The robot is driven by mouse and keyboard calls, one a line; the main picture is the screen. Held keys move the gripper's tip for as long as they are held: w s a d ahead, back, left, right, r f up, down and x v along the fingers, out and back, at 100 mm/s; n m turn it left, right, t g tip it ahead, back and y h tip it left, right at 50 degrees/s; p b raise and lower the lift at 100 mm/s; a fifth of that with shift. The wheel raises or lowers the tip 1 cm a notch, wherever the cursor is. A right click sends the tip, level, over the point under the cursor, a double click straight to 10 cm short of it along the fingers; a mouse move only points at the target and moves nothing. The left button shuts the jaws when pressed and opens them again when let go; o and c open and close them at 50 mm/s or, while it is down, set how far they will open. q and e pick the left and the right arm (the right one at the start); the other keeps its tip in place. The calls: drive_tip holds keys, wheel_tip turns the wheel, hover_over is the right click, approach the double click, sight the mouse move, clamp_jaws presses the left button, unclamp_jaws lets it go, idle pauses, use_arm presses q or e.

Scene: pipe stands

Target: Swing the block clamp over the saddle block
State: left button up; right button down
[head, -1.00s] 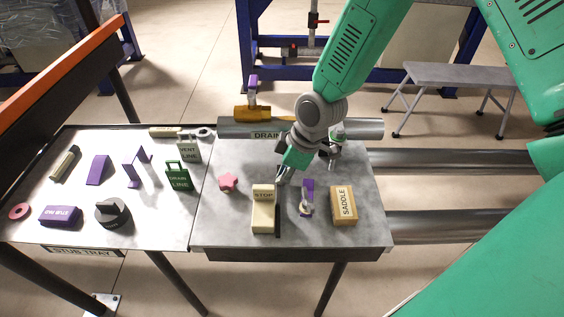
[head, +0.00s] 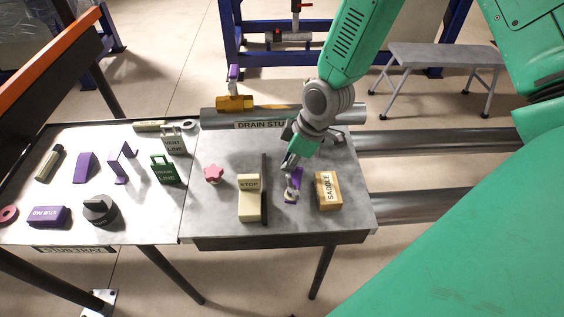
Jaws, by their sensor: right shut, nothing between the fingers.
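The saddle block (head: 326,192) is a tan block labelled SADDLE at the right of the grey bench top. The block clamp seems to be the small purple and pale piece (head: 293,187) just left of it. It is not over the block, and a gap of bench shows between them. My right gripper (head: 289,164) comes down from the upper right. It is shut and empty, with its fingertips at the far end of the purple piece. I cannot tell whether they touch. The gripper partly hides that end. My left gripper is not in view.
A cream STOP block (head: 249,198) stands left of the clamp, with a dark upright strip (head: 264,172) beside it. A pink star knob (head: 213,174) lies further left. The drain stub pipe (head: 348,113) runs behind. The stub tray (head: 72,206) holds several parts.

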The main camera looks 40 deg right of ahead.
sight(302, 168)
drive_tip(key=shift+s+d+m+h+p, duration=0.3)
drive_tip(key=shift+d+m, duration=0.25)
drive_tip(key=shift+m, duration=0.15)
drive_tip(key=shift+s+m, duration=0.15)
drive_tip(key=shift+m, duration=0.25)
drive_tip(key=shift+s+r+m+t+h+p, duration=0.15)
drive_tip(key=shift+s+m+t+h+p, duration=0.2)
drive_tip(key=shift+m, duration=0.35)
drive_tip(key=shift+s+d+m, duration=0.15)
drive_tip(key=shift+s+m, duration=0.15)
drive_tip(key=shift+m, duration=0.4)
drive_tip(key=shift+s+d+m+h+p, duration=0.25)
drive_tip(key=shift+s+d+m+p, duration=0.1)
drive_tip(key=shift+d+m, duration=0.15)
drive_tip(key=shift+s+d+f+m, duration=0.15)
drive_tip(key=shift+d+f+m, duration=0.05)
drive_tip(key=shift+d+m, duration=0.25)
drive_tip(key=shift+a+r+t, duration=0.2)
drive_tip(key=shift+a+t, duration=0.05)
drive_tip(key=shift+a, duration=0.25)
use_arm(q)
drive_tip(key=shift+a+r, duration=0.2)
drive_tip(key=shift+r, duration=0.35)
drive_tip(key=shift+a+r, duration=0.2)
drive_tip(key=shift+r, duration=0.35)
